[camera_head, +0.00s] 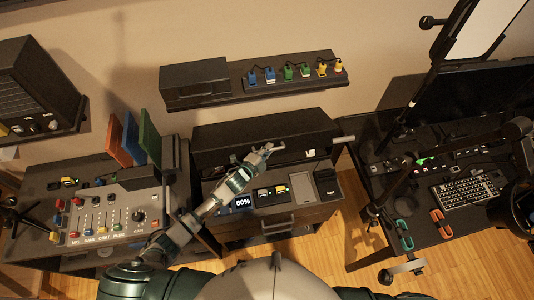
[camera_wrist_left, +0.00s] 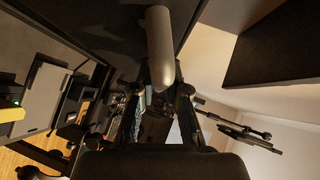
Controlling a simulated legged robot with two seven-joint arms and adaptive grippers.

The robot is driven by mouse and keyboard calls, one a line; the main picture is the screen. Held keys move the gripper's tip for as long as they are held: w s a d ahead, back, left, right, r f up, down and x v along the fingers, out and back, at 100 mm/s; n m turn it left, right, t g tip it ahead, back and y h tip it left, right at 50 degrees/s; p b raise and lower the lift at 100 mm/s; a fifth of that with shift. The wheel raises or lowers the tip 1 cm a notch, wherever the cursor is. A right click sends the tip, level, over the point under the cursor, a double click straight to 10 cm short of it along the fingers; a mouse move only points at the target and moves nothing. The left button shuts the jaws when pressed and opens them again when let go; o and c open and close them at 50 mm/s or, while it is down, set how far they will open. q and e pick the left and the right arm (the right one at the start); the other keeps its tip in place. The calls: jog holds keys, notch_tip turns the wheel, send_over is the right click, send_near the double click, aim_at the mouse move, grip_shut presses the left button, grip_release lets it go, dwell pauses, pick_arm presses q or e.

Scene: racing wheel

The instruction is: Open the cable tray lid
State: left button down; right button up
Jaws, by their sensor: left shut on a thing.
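A long dark lid (camera_head: 225,135) spans the back of the middle cabinet and looks raised, with an opening below its front edge. My left gripper (camera_head: 263,152) is at the middle of that front edge. In the left wrist view a rounded grey handle (camera_wrist_left: 159,45) comes off a dark panel (camera_wrist_left: 110,22), and its lower end is between my fingers. My left gripper is shut on this handle. The fingertips are partly hidden in shadow. My right gripper is not in view.
A wall shelf (camera_head: 295,88) with coloured plugs is above. A mixer (camera_head: 110,215) stands left, and a desk with a keyboard (camera_head: 465,193) right.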

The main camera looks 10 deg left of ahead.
aim_at(268, 140)
pick_arm(q)
jog(key=shift+w+r+p, duration=0.3)
jog(key=shift+r+p, duration=0.1)
jog(key=shift+r, duration=0.3)
jog(key=shift+w+r+p, duration=0.25)
jog(key=shift+r+p, duration=0.1)
jog(key=shift+r, duration=0.35)
jog(key=shift+w+r+p, duration=0.3)
jog(key=shift+r+p, duration=0.1)
jog(key=shift+r, duration=0.3)
jog(key=shift+a, duration=0.1)
jog(key=c, duration=1.2)
grip_release()
jog(key=shift+f, duration=0.15)
jog(key=v, duration=1.1)
jog(key=shift+s, duration=0.3)
